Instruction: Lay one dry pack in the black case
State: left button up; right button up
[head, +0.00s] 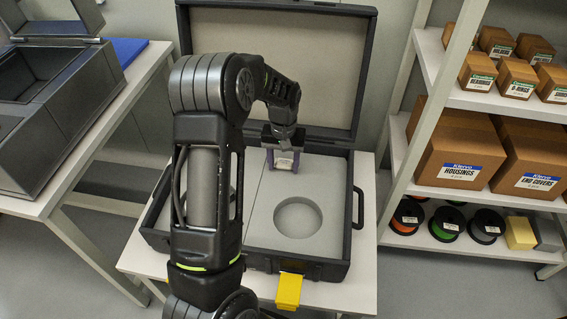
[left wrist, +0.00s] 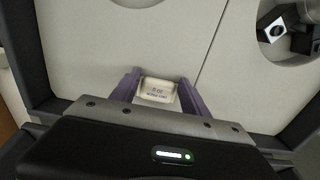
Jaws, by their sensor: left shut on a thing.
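The black case (head: 330,268) stands open on a white table, its lid raised at the back and grey foam inside. The foam's right half has a round recess (head: 298,217) that looks empty. My left gripper (head: 284,162) is shut on a small pale dry pack (left wrist: 158,91) with a printed label. It holds the pack over the back part of the foam's right half; I cannot tell whether the pack touches the foam. My left arm hides much of the case's left half. In the left wrist view a dark part (left wrist: 286,34) sits in another recess. My right gripper is not in view.
A grey open box (head: 60,90) stands on the left table. A shelf (head: 480,100) on the right bears cardboard boxes and several spools. A yellow tag (head: 288,291) hangs at the case's front. The raised lid (head: 275,50) stands behind my gripper.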

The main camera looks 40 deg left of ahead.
pick_arm(q)
jog(key=shift+f, duration=0.15)
jog(key=o, duration=1.3)
notch_tip(320, 180, up, 12)
jog(key=shift+r+p, duration=0.25)
jog(key=shift+p, duration=0.25)
